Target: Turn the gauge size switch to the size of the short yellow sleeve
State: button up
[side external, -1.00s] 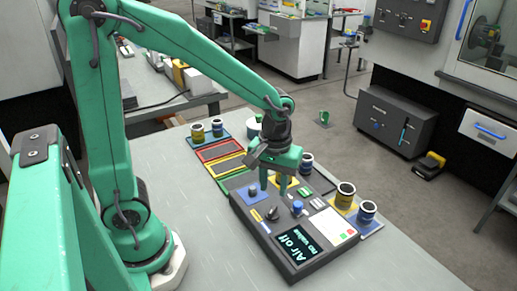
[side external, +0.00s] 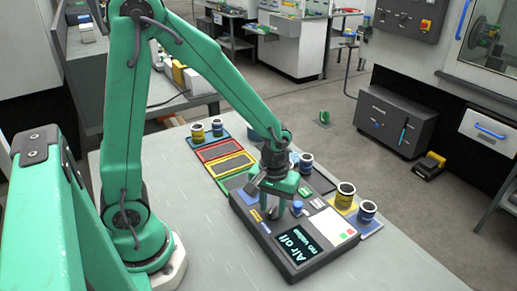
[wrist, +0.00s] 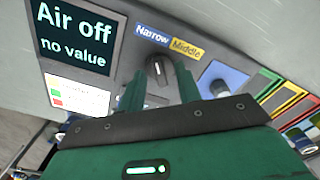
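The gauge size switch is a dark knob (wrist: 158,71) with a white pointer mark, beside a blue Narrow label (wrist: 152,35) and a yellow Middle label (wrist: 186,48). My gripper (wrist: 160,88) is open, its two green fingers on either side of the knob. I cannot tell whether they touch it. In the side view my gripper (side external: 278,208) is low over the control panel (side external: 310,262) and hides the knob. Yellow-banded sleeves stand at the back left (side external: 197,132) and at the right (side external: 345,194); I cannot tell which is the short one.
The panel display (side external: 300,246) reads "Air off, no value". A blue knob (side external: 298,207) is close to my gripper. Blue-banded sleeves (side external: 306,163) (side external: 366,211) stand beside the panel. Coloured trays (side external: 231,164) lie behind it. The table front is clear.

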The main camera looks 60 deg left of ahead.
grip_shut()
jog(key=shift+m, duration=0.5)
jog(key=m, duration=0.2)
jog(key=shift+m, duration=0.4)
jog(key=m, duration=0.3)
jog(key=shift+m, duration=0.3)
jog(key=m, duration=0.6)
jog(key=shift+m, duration=0.3)
